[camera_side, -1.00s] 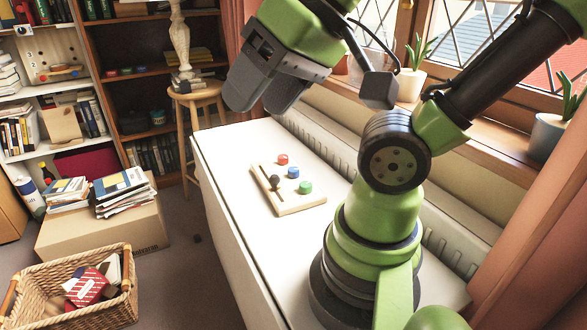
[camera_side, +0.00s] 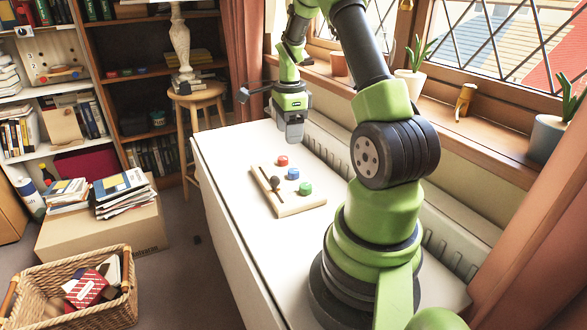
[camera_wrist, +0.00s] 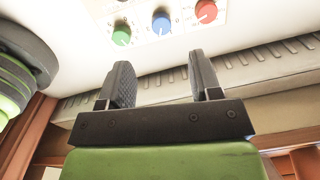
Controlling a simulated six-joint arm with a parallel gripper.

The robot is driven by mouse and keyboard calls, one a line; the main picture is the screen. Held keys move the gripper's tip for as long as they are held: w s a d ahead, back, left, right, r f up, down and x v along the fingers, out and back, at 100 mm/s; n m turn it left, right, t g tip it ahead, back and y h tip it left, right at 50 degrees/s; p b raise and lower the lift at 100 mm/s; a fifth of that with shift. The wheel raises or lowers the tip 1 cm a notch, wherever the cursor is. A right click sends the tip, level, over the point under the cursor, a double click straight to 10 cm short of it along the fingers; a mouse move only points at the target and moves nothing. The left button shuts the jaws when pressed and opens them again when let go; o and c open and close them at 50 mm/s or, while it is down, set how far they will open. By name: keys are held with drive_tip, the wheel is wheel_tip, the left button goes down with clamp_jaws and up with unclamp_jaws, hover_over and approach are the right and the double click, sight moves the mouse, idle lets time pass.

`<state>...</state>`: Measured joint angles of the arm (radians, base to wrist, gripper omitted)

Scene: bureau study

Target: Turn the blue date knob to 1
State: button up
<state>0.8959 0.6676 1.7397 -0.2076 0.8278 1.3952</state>
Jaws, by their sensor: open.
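The blue date knob (camera_side: 293,173) sits on a pale wooden board (camera_side: 294,208) on the white tabletop, between a red knob (camera_side: 282,160) and a green knob (camera_side: 305,188). In the wrist view the blue knob (camera_wrist: 161,22) is between the green knob (camera_wrist: 121,36) and the red knob (camera_wrist: 206,11). It has a white pointer mark, but its setting is too small to read. My gripper (camera_side: 290,140) hangs above the table, behind the board and apart from the knobs. In the wrist view its fingers (camera_wrist: 162,84) are spread and empty.
A dark ball-topped lever (camera_side: 275,183) stands on the board's left part. A radiator (camera_side: 325,150) runs along the table's right side below the sill with potted plants. The tabletop around the board is clear.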

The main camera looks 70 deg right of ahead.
sight(293, 170)
drive_tip(key=shift+m, duration=0.5)
drive_tip(key=f, duration=0.7)
drive_tip(key=d+f, duration=0.1)
drive_tip(key=f, duration=0.3)
drive_tip(key=shift+s+f, duration=0.15)
drive_tip(key=shift+s, duration=0.25)
drive_tip(key=c, duration=0.9)
